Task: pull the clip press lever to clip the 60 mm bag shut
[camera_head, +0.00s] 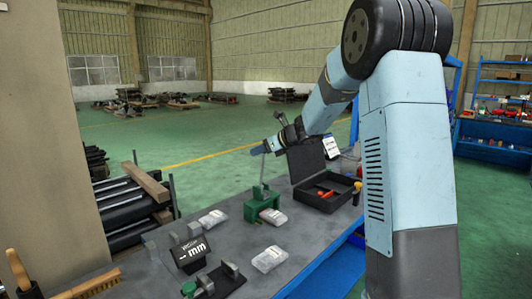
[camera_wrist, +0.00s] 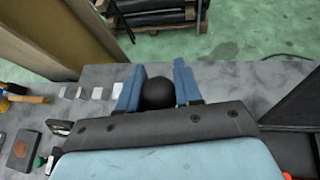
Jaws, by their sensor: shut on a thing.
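The green clip press (camera_head: 262,205) stands on the grey bench, its thin lever (camera_head: 262,172) rising nearly upright from it. My gripper (camera_head: 264,148) is at the lever's top. In the wrist view its blue fingers (camera_wrist: 157,82) are shut on the lever's round black knob (camera_wrist: 158,96). A clear bag (camera_head: 273,217) lies at the press, on its front right side; I cannot tell whether its neck is in the press. Two more clear bags lie on the bench, one left of the press (camera_head: 213,220) and one nearer (camera_head: 269,260). No bag size is readable.
An open black case (camera_head: 322,192) with coloured tools stands right of the press. A brush (camera_head: 88,286) lies at the near left. Bare bench shows between the bags.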

